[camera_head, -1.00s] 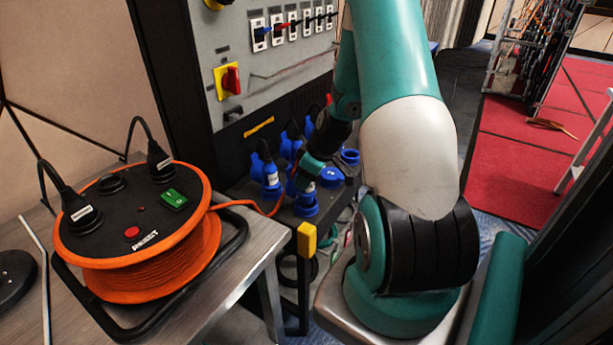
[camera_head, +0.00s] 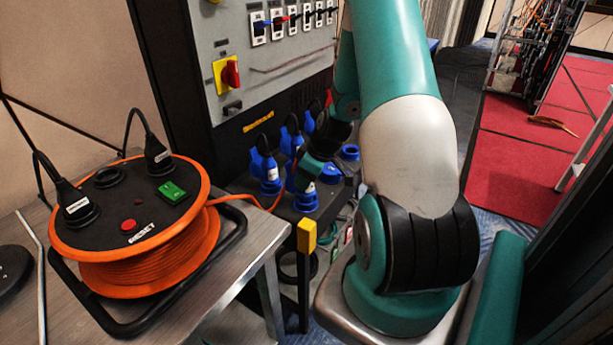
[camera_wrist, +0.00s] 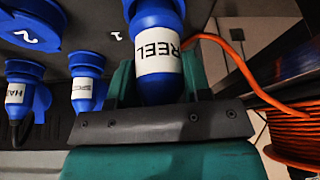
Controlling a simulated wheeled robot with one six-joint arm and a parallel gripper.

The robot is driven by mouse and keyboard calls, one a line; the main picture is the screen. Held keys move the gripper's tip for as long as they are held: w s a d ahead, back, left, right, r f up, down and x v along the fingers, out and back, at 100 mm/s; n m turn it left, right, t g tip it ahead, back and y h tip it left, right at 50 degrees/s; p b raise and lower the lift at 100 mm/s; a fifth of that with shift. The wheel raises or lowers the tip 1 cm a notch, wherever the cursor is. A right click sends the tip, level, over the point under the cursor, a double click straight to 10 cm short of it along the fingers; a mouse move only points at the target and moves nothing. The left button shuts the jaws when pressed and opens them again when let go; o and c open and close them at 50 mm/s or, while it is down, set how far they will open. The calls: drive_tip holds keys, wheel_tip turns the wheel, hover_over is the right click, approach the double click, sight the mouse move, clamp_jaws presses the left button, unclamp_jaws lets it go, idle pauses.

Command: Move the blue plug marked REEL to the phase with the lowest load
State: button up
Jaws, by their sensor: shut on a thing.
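The blue plug marked REEL (camera_wrist: 157,55) is in the wrist view, with its white label facing me. My gripper (camera_wrist: 158,88) is shut around its body; the teal fingers sit on either side of it. The plug's upper end runs out of the picture, so I cannot tell whether it is seated in a socket. A white 1 is on the dark panel to its left. A lidded socket marked 2 (camera_wrist: 30,22) is at upper left.
Two other blue plugs, labels partly readable as HA (camera_wrist: 22,92) and SC (camera_wrist: 86,88), stand left of my gripper. An orange cable (camera_wrist: 225,45) runs to the orange reel (camera_head: 150,262) on the table (camera_head: 240,262). A yellow-capped post (camera_head: 306,237) stands near the sockets.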

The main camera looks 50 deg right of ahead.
drive_tip(key=shift+f+b, duration=0.4)
drive_tip(key=shift+f, duration=0.2)
drive_tip(key=o, duration=1.5)
drive_tip(key=shift+r, duration=0.15)
drive_tip(key=shift+r+p, duration=2.45)
drive_tip(key=shift+r, duration=0.5)
